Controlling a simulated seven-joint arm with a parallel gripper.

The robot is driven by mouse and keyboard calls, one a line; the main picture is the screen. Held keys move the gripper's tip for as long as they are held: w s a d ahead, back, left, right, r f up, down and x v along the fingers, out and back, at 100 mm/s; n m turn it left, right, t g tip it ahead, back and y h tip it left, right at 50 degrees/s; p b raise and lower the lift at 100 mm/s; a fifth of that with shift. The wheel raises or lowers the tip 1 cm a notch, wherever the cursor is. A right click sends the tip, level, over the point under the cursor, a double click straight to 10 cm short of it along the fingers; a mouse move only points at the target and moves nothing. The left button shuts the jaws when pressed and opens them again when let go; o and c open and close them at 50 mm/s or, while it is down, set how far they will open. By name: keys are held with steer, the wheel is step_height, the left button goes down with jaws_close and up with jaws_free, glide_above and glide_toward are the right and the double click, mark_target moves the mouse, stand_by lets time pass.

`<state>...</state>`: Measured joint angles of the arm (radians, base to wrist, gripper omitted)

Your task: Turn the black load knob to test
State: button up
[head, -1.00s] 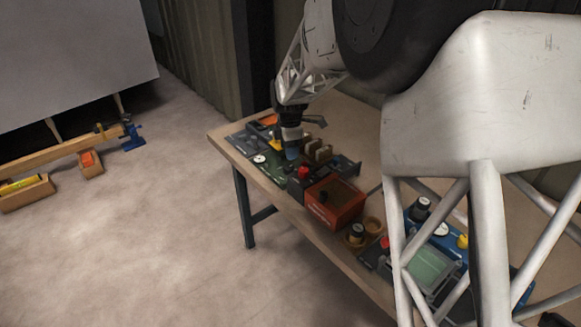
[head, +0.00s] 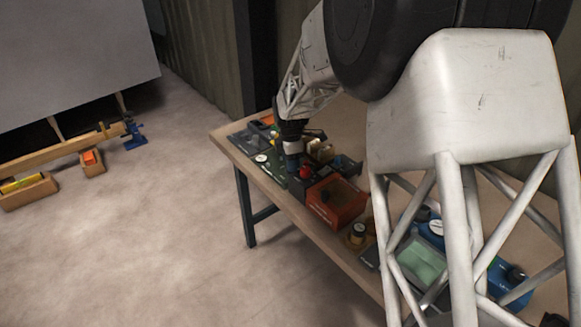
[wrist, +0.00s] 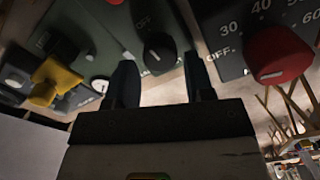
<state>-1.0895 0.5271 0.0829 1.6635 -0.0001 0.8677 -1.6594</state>
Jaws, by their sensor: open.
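A black knob (wrist: 160,52) on a grey-green panel shows in the wrist view, just beyond and between my fingertips. A white "OFF" mark sits by it; the other lettering is too blurred to read, so I cannot confirm it is the load knob. Its white pointer mark is hard to make out. My gripper (wrist: 161,78) is open, with one dark finger on each side of the knob in the picture. I cannot tell whether either finger touches it. In the head view my gripper (head: 292,162) is low over the bench panels and hides this knob.
A red knob (wrist: 279,56) with a numbered dial sits close to the right finger. A yellow lever or knob (wrist: 56,80) is to the left. On the bench (head: 236,133), an orange-red box (head: 336,202) stands right of my gripper. Blue equipment (head: 513,288) is further right.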

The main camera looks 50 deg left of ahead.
steer(key=shift+f, duration=1.45)
steer(key=shift+c, duration=0.2)
steer(key=c, duration=0.6)
